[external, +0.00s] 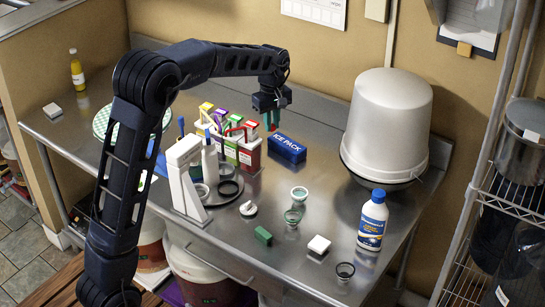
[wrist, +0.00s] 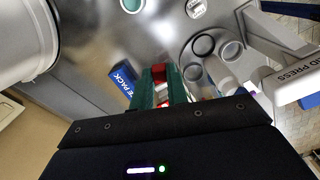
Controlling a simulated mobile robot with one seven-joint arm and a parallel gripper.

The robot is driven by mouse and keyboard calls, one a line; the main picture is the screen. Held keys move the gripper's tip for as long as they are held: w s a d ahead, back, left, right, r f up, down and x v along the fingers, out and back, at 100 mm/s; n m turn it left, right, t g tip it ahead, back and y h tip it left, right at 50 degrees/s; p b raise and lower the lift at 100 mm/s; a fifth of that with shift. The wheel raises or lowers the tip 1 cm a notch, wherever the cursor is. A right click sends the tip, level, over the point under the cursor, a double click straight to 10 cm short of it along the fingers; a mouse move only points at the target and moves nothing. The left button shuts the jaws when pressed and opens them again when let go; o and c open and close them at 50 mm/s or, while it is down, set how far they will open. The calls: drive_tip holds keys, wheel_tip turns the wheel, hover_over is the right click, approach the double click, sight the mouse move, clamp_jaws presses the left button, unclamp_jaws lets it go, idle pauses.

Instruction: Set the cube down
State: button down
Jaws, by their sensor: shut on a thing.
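My gripper (external: 273,119) has green fingers and is shut on a small red cube (external: 274,127). It holds the cube above the steel counter, between the coloured packets and the blue ice pack (external: 287,148). In the wrist view, the gripper (wrist: 158,78) points away from the camera with the red cube (wrist: 158,71) between the green fingertips, which hide part of it. The ice pack (wrist: 125,76) lies just left of the fingers there. I cannot tell the exact gap between the cube and the counter.
The white bucket (external: 390,120) stands upside down at the back right. Tubs with coloured packets (external: 228,140) and the white press (external: 187,180) stand left of the gripper. Bare steel lies between.

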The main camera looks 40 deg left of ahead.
drive_tip(key=d+m, duration=0.2)
drive_tip(key=d, duration=1.3)
drive_tip(key=m, duration=0.2)
hover_over(343, 233)
wheel_tip(343, 233, down, 20)
drive_tip(key=shift+a+f, duration=0.1)
drive_tip(key=shift+f, duration=2.55)
drive_tip(key=shift+f, duration=0.1)
drive_tip(key=c, duration=1.4)
unclamp_jaws()
